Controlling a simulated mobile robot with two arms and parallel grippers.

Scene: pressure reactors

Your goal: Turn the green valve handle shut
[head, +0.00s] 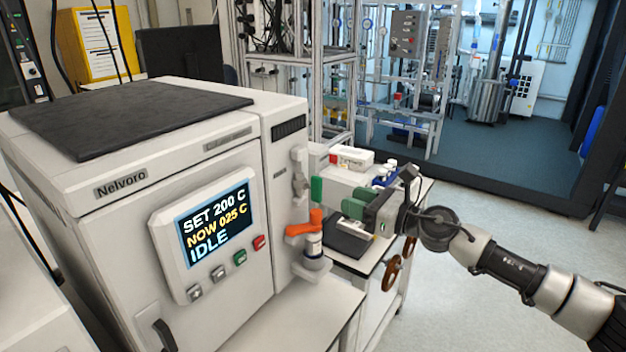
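The green valve handle (317,190) stands upright beside the grey vertical pipe (299,170) at the right front corner of the white Nelvoro reactor (200,150). An orange handle (304,229) lies roughly level on the same pipe line, below the green one. My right gripper (352,204) comes in from the right and points left at the green handle. Its fingers look apart, with green on them, and nothing shows between them. A small gap shows between the fingertips and the handle. My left gripper is out of view.
The reactor's screen (213,223) reads SET 200 C, NOW 025 C, IDLE. Behind my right gripper, a white bench (418,190) holds boxes and small bottles, with brown handwheels (398,265) at its side. Open floor (490,230) lies to the right.

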